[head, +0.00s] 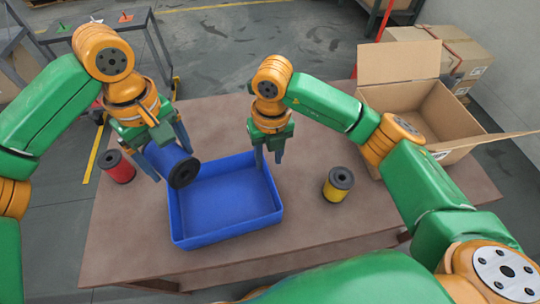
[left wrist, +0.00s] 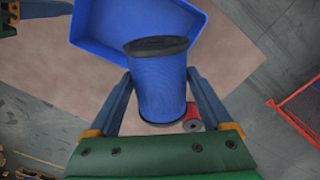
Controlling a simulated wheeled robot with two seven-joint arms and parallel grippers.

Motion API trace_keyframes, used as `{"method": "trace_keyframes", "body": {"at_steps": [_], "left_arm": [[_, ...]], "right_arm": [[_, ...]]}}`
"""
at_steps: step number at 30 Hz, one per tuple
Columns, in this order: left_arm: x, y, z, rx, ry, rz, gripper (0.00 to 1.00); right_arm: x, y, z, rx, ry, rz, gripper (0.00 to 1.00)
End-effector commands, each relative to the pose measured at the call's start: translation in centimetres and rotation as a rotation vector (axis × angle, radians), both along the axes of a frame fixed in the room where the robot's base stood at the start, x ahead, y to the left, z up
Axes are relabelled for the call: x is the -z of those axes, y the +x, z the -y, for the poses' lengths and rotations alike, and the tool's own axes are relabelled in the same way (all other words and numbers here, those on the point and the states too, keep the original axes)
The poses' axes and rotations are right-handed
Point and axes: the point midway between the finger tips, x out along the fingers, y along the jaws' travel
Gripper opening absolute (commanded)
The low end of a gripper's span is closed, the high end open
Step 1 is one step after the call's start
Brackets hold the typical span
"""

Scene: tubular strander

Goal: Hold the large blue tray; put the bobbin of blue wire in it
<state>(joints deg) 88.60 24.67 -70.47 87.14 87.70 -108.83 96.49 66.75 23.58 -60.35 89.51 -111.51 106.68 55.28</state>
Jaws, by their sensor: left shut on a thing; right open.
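The large blue tray (head: 225,205) stands on the brown table, open side up and empty as far as I see. The bobbin of blue wire (head: 170,162) has black flanges and is held tilted at the tray's left far edge, above the table. My left gripper (head: 163,155) is shut on it; in the left wrist view the bobbin (left wrist: 160,85) sits between both fingers, with the tray (left wrist: 100,40) beyond. My right gripper (head: 268,155) is open, its fingers pointing down at the tray's far right rim. I cannot tell whether they touch the rim.
A red bobbin (head: 118,167) stands at the table's left edge, and a yellow bobbin (head: 338,184) stands right of the tray. An open cardboard box (head: 450,110) is at the table's right back. The brown table (head: 125,235) is bare at the front left.

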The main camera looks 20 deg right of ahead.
Motion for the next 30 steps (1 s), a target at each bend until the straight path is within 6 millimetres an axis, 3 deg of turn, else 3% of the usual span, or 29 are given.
{"method": "trace_keyframes", "body": {"at_steps": [5, 15, 20, 27, 28, 30], "left_arm": [[0.0, 0.0, 0.0, 0.0, -0.001, 0.001, 0.03], [0.0, 0.0, 0.0, 0.0, -0.001, 0.001, 0.03], [0.0, 0.0, 0.0, 0.0, -0.001, 0.001, 0.03], [0.0, 0.0, 0.0, 0.0, -0.001, 0.001, 0.03], [0.0, 0.0, 0.0, 0.0, -0.001, 0.001, 0.03], [0.0, 0.0, 0.0, 0.0, -0.001, 0.001, 0.03]], "right_arm": [[2.6, -0.4, 0.3, -0.01, -0.04, -0.004, 0.41], [10.4, -0.3, 0.3, -0.008, -0.035, -0.004, 0.41], [11.9, -0.3, 0.2, -0.009, -0.034, -0.001, 0.41], [12.1, -0.2, 0.3, -0.009, -0.034, 0.0, 0.41], [12.1, -0.2, 0.3, -0.009, -0.034, 0.0, 0.39], [12.1, -0.2, 0.3, -0.009, -0.034, 0.0, 0.2]]}}
